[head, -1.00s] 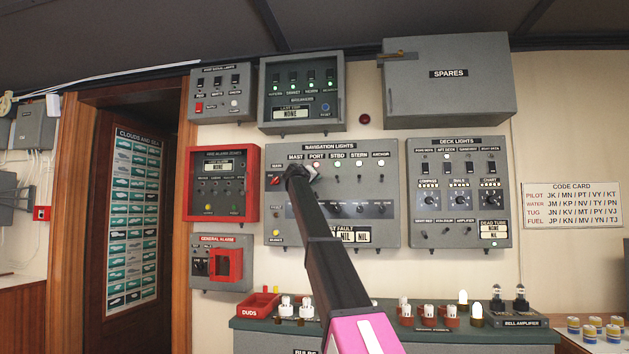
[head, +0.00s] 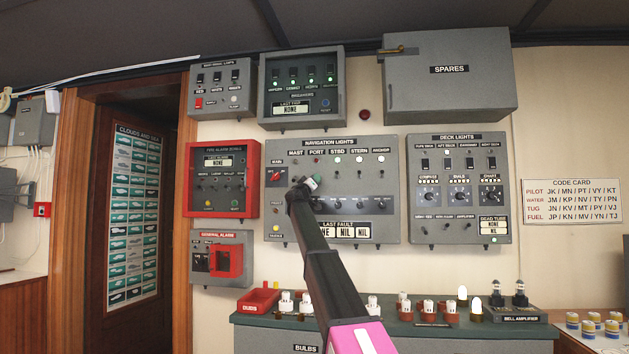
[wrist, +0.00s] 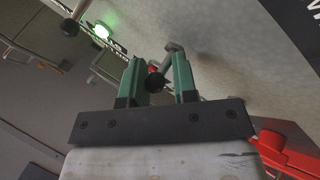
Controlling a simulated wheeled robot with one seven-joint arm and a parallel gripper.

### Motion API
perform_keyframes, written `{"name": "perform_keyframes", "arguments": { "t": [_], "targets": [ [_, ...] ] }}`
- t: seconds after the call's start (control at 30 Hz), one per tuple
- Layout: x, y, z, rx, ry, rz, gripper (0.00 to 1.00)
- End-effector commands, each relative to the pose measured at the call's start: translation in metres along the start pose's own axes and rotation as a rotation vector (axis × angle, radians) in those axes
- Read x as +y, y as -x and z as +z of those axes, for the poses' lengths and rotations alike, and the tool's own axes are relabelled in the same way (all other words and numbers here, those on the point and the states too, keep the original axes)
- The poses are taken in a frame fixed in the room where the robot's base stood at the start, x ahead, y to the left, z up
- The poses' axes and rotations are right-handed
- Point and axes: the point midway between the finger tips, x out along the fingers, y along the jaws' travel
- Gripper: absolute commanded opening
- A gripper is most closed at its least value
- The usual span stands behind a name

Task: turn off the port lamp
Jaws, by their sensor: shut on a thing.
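The grey navigation lights panel (head: 275,220) is on the wall, with columns labelled MAST, PORT, STBD, STERN and ANCHOR. The PORT lamp (head: 316,160) looks dark, while the STBD lamp (head: 337,160) beside it glows. My gripper (head: 315,181) is at the panel just below the PORT lamp and covers its switch in the head view. In the wrist view my gripper's green fingers (wrist: 159,80) are closed around a small lever with a dark round end (wrist: 154,82), seemingly the PORT switch. A lit green lamp (wrist: 101,31) shows beyond the fingers.
STBD, STERN and ANCHOR switches sit close to the right of my gripper. A red main switch (head: 277,176) is to the left, and a row of knobs is below. The deck lights panel (head: 415,200) is further right. A bench (head: 390,331) with bulbs stands below.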

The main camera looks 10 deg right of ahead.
Motion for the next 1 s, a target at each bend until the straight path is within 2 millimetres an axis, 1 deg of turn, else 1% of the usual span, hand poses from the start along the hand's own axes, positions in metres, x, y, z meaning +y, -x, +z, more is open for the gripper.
{"name": "perform_keyframes", "arguments": {
  "t": [0.3, 0.77, 0.8, 0.87, 0.9, 1.0],
  "targets": [
    [-0.003, -0.0003, 0.0026, 0.066, -0.03, 0.061, 0.03],
    [-0.0031, -0.0003, 0.0026, 0.076, -0.036, 0.069, 0.03],
    [-0.0031, -0.0003, 0.0026, 0.076, -0.036, 0.069, 0.3],
    [-0.0031, -0.0003, 0.0026, 0.076, -0.036, 0.069, 0.5],
    [-0.0032, -0.0003, 0.0026, 0.075, -0.036, 0.069, 0.52],
    [-0.0038, -0.0003, 0.0027, 0.075, -0.036, 0.067, 0.52]
  ]
}}
